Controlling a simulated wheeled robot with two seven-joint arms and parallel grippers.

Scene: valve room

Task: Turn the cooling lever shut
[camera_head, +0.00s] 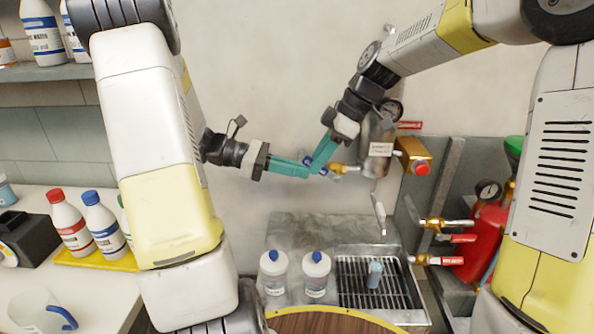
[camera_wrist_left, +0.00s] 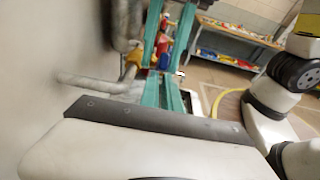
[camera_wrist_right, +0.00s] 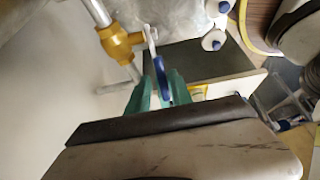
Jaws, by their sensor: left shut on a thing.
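The cooling lever appears as a small blue handle (camera_head: 308,160) on a brass valve (camera_head: 339,169) at the wall pipe. In the right wrist view the blue lever (camera_wrist_right: 159,76) hangs from the brass valve (camera_wrist_right: 118,40), with a pale tag near its root. My left gripper (camera_head: 306,172) is shut on the blue lever, its teal fingers largely hiding it. My right gripper (camera_head: 318,165) comes down from the upper right, its tips beside the left fingertips. In the right wrist view my right gripper (camera_wrist_right: 158,80) has its fingers apart, with the lever between or just beyond them; contact is unclear.
Red-handled valves (camera_head: 450,240) and a red tank (camera_head: 488,240) are further right. Two white bottles (camera_head: 294,275) stand below, beside a drain grate (camera_head: 365,292).

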